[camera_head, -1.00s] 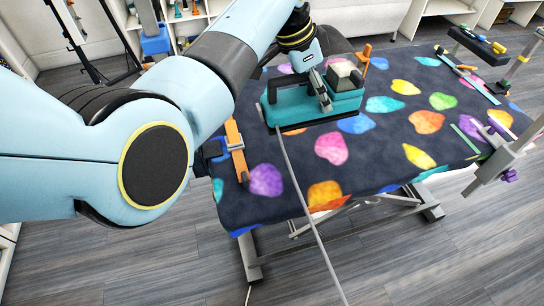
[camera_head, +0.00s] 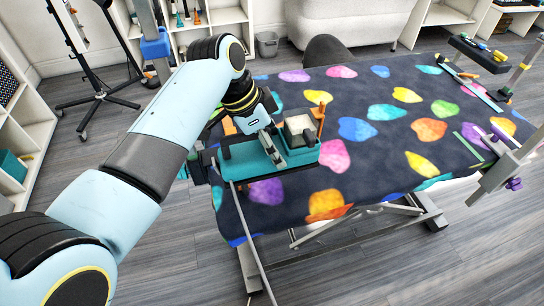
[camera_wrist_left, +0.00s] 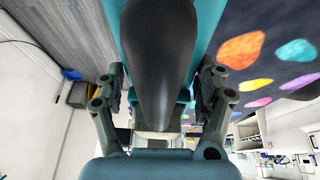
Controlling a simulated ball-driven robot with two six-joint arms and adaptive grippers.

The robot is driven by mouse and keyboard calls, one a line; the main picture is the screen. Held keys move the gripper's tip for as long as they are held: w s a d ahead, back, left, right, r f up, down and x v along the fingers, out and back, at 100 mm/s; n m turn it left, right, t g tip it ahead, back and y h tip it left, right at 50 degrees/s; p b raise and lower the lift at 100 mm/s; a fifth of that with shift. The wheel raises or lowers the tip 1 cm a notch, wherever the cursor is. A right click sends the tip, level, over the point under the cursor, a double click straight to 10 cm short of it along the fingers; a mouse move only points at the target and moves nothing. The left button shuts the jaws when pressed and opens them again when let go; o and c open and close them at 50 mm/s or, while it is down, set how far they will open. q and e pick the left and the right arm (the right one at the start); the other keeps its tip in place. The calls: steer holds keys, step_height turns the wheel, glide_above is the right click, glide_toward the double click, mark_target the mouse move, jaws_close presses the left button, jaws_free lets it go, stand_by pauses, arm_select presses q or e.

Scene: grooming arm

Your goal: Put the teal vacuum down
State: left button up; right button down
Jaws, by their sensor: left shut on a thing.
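The teal vacuum (camera_head: 300,157), with a pale block on top and a dark end at its left, is at the left end of the heart-patterned grooming table (camera_head: 350,185). My left gripper (camera_head: 272,148) is shut on it from above. In the left wrist view, the vacuum's dark handle (camera_wrist_left: 158,60) runs between the fingers, with teal body behind it. The vacuum's left end reaches the table's left edge; I cannot tell whether its base touches the top. A thin grey cord or rod (camera_head: 250,235) slopes down below it. My right gripper is not in view.
The middle of the tabletop is clear. A tripod (camera_head: 95,90), shelves and a grey bin (camera_head: 267,43) stand beyond the table.

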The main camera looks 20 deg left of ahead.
arm_select(q)
step_height(320, 180, down, 4)
steer(key=b, duration=0.3)
steer(key=shift+r+b, duration=0.25)
steer(key=shift+b, duration=0.05)
steer(key=shift+r, duration=0.1)
steer(key=shift+f, duration=0.4)
steer(key=shift+f, duration=0.15)
steer(key=o, duration=1.7)
